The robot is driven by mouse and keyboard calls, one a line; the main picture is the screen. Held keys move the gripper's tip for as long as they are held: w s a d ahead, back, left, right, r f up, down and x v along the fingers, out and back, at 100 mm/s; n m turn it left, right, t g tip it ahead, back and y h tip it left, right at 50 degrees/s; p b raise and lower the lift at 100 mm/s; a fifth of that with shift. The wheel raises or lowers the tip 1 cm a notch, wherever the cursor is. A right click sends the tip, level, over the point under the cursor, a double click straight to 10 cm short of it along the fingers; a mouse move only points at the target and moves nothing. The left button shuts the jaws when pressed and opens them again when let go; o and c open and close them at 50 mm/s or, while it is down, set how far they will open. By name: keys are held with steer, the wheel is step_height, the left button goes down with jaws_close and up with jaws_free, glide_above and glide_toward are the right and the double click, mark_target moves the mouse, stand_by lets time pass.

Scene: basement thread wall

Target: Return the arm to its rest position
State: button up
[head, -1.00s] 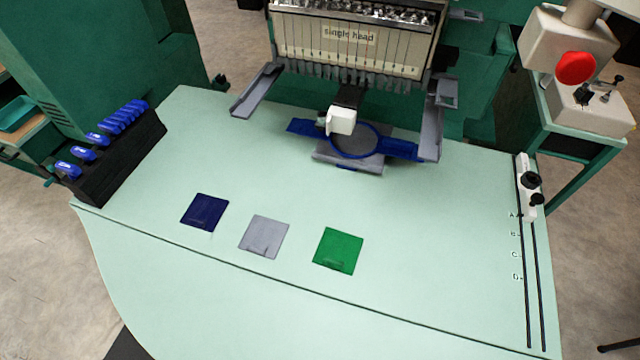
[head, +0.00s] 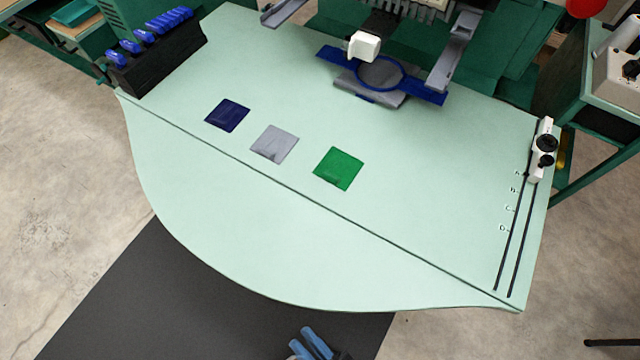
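My gripper (head: 308,345) shows at the bottom edge of the head view, with two blue finger-like tips. It is over the dark floor mat, in front of the table's curved front edge and apart from the table. The rest of my arm is cut off by the frame. Whether the fingers are open or shut is unclear, and I see nothing held in them.
The pale green table (head: 230,220) carries a navy patch (head: 228,116), a grey patch (head: 274,145) and a green patch (head: 338,169). A blue hoop (head: 380,73) sits under the machine. A black rack (head: 155,62) with blue items stands left, a white slider (head: 541,150) right. A dark mat (head: 190,290) covers the floor in front.

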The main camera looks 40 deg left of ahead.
steer(key=w+d+r+m+t+h, duration=0.2)
steer(key=d+r+m+t+h, duration=0.6)
steer(key=d+r+t+h, duration=0.6)
steer(key=s+d+r+m+g+h, duration=0.1)
steer(key=s+d+r+m+h, duration=0.2)
steer(key=d+r+h, duration=0.4)
steer(key=d+r, duration=0.5)
steer(key=r, duration=0.3)
steer(key=shift+s+r+m, duration=0.15)
steer(key=shift+s+m, duration=0.05)
steer(key=shift+m, duration=0.2)
steer(key=shift+a, duration=0.1)
